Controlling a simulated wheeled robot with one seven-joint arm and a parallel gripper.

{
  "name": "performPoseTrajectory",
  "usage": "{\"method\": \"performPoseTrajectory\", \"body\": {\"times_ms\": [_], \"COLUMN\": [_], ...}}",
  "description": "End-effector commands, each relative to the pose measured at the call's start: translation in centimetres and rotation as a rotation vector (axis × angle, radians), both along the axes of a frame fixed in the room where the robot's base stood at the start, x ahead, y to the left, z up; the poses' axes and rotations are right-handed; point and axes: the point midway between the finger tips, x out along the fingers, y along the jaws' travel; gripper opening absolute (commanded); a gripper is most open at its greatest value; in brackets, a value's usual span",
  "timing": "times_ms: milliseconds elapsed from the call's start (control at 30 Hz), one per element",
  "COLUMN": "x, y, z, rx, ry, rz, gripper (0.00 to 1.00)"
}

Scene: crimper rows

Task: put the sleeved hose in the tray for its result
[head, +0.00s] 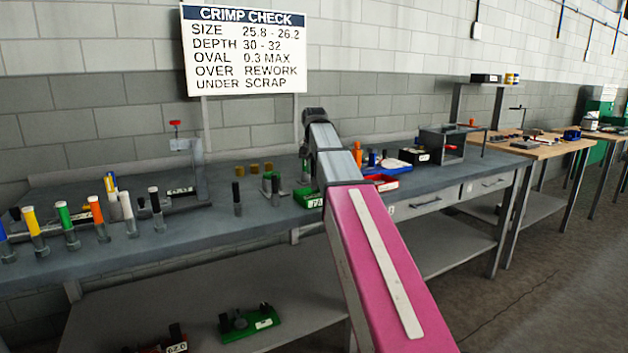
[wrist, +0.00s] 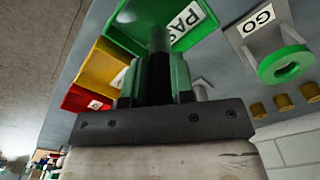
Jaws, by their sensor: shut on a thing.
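In the wrist view my gripper (wrist: 157,75) has its green fingers shut on the sleeved hose, a dark hose (wrist: 160,75) with a grey metal end (wrist: 160,40). The hose end overlaps the near part of the green tray (wrist: 193,36) labelled PASS; I cannot tell its height above it. A yellow tray (wrist: 97,65) and a red tray (wrist: 78,98) lie in a row to the left, their labels partly hidden.
A GO gauge with a green ring (wrist: 285,64) stands right of the trays, near several brass pieces (wrist: 282,106). Several upright hoses (head: 97,218) stand on the bench's left part. The CRIMP CHECK sign (head: 245,50) hangs behind. An open-fronted grey box (head: 442,144) stands further right.

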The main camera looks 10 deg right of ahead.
Motion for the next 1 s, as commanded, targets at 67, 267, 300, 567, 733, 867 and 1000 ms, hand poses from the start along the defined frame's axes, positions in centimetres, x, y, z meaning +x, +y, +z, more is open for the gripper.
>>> {"method": "performPoseTrajectory", "body": {"times_ms": [67, 267, 300, 567, 733, 867, 1000], "x": [-0.1, -0.2, -0.1, 0.0, -0.1, -0.1, -0.1], "y": [0.0, 0.0, 0.0, 0.0, 0.0, 0.1, 0.0], "z": [-0.7, -3.4, -3.7, -3.7, -4.0, -4.0, -4.0], "rx": [0.0, -0.001, 0.0, -0.001, 0.0, 0.0, 0.0], "ry": [0.001, 0.001, 0.0, -0.002, -0.001, -0.001, -0.001], "rz": [0.0, 0.001, 0.001, 0.001, 0.001, 0.001, 0.001], "gripper": [0.0, 0.0, 0.0, 0.0, 0.36, 0.48, 0.48]}}
